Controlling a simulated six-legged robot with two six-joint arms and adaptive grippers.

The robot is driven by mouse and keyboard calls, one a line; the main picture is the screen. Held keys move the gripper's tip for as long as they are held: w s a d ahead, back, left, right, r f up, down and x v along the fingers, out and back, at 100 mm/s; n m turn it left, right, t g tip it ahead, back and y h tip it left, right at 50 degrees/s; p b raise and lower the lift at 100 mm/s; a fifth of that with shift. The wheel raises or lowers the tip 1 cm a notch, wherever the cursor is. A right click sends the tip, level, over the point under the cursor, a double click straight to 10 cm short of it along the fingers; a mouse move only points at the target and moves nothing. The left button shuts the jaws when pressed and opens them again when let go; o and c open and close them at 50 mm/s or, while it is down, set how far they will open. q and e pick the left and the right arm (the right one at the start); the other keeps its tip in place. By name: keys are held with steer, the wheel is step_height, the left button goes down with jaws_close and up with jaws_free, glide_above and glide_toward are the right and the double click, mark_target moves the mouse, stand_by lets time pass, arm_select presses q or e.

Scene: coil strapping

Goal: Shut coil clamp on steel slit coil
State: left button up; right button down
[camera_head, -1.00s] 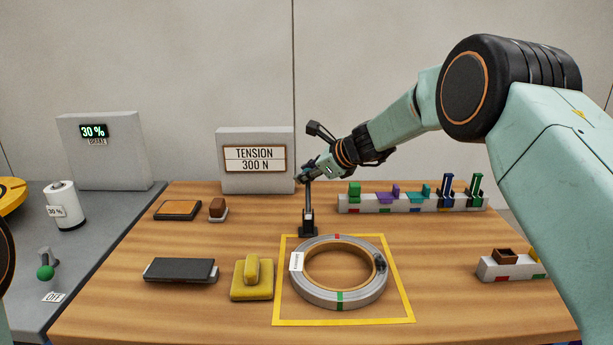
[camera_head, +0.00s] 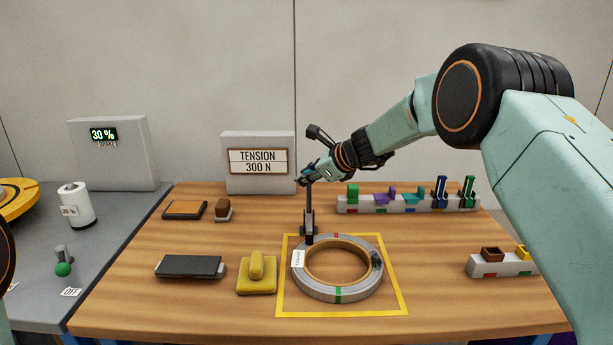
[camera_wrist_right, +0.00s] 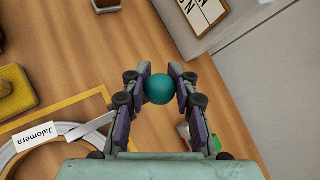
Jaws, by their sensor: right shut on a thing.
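The steel slit coil (camera_head: 338,293) is a grey ring with a brown inner band, lying flat inside a yellow square outline. The coil clamp (camera_head: 309,222) is a dark upright post with a lever at the coil's back left edge. My right gripper (camera_head: 308,177) is at the top of the lever. In the right wrist view its fingers (camera_wrist_right: 160,88) are shut on a teal ball knob (camera_wrist_right: 159,90). Part of the coil (camera_wrist_right: 38,146) with a white label shows at lower left there. Whether the clamp touches the coil is unclear. My left gripper is out of view.
A yellow block with a handle (camera_head: 257,275) and a dark flat pad (camera_head: 190,267) lie left of the coil. The tension sign box (camera_head: 258,163) stands behind. Racks of coloured parts (camera_head: 410,203) stand at back right and right (camera_head: 500,264). The front strip is clear.

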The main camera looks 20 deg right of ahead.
steer(key=shift+s+a+f, duration=0.2)
steer(key=shift+s+f, duration=0.2)
steer(key=shift+f, duration=0.35)
steer(key=c, duration=1.5)
jaws_free()
steer(key=o, duration=0.3)
steer(key=shift+s+r, duration=0.1)
steer(key=shift+r, duration=0.1)
steer(key=o, duration=0.4)
steer(key=shift+d+r, duration=0.1)
steer(key=shift+r, duration=0.05)
steer(key=shift+r, duration=0.15)
steer(key=shift+s+d+r, duration=0.1)
steer(key=shift+d+r, duration=0.1)
steer(key=shift+r, duration=0.05)
steer(key=v, duration=1.1)
steer(key=shift+s, duration=0.1)
